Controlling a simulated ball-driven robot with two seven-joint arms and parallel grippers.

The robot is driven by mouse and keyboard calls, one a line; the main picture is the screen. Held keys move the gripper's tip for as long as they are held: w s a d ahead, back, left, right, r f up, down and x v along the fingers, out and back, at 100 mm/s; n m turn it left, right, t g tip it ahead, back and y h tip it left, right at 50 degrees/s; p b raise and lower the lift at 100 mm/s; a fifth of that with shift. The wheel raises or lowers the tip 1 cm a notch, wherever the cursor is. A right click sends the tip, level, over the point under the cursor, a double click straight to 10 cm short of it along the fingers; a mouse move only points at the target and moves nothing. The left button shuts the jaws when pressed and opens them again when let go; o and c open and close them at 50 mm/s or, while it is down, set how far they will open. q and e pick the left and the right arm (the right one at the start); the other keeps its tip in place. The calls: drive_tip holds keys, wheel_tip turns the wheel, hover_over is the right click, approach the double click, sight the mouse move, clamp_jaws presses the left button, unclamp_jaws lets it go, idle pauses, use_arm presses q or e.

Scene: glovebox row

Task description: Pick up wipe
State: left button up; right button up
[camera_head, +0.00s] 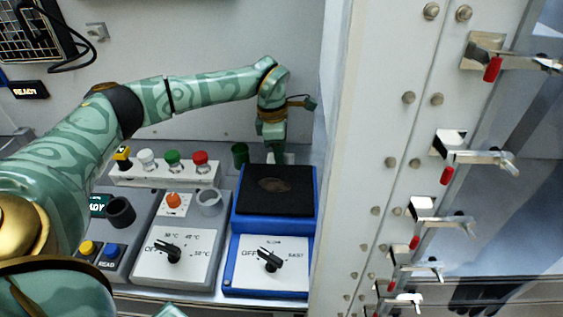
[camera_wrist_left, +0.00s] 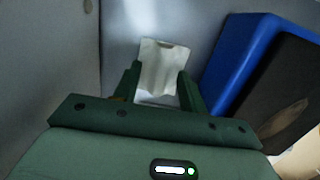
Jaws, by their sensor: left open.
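The wipe is a small white folded piece (camera_wrist_left: 162,54) in the left wrist view. It lies on the grey surface behind the blue device and shows between my left gripper's fingers. My left gripper (camera_wrist_left: 160,80) is open, with one dark green finger on each side of the wipe. I cannot tell whether either finger touches it. In the head view my left gripper (camera_head: 273,150) points down behind the blue device, and only a bit of white shows beside it. My right gripper is not in view.
A blue device with a black top (camera_head: 274,190) and a dial stands close in front of my left gripper. Left of it are a grey dial unit (camera_head: 180,255) and a white rack (camera_head: 160,172) of coloured-cap vials. A dark green cup (camera_head: 240,154) is nearby. A clamped panel (camera_head: 400,130) rises on the right.

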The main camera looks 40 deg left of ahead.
use_arm(q)
drive_tip(key=shift+r, duration=0.15)
clamp_jaws()
drive_tip(key=shift+r, duration=0.1)
drive_tip(key=shift+r, duration=0.3)
wheel_tip(320, 180, up, 3)
drive_tip(key=shift+f+p, duration=0.2)
drive_tip(key=shift+p, duration=0.55)
drive_tip(key=s+d+r+p, duration=0.4)
drive_tip(key=s+d+r, duration=0.5)
drive_tip(key=s, duration=0.2)
drive_tip(key=shift+r, duration=0.3)
drive_tip(key=shift+r, duration=0.1)
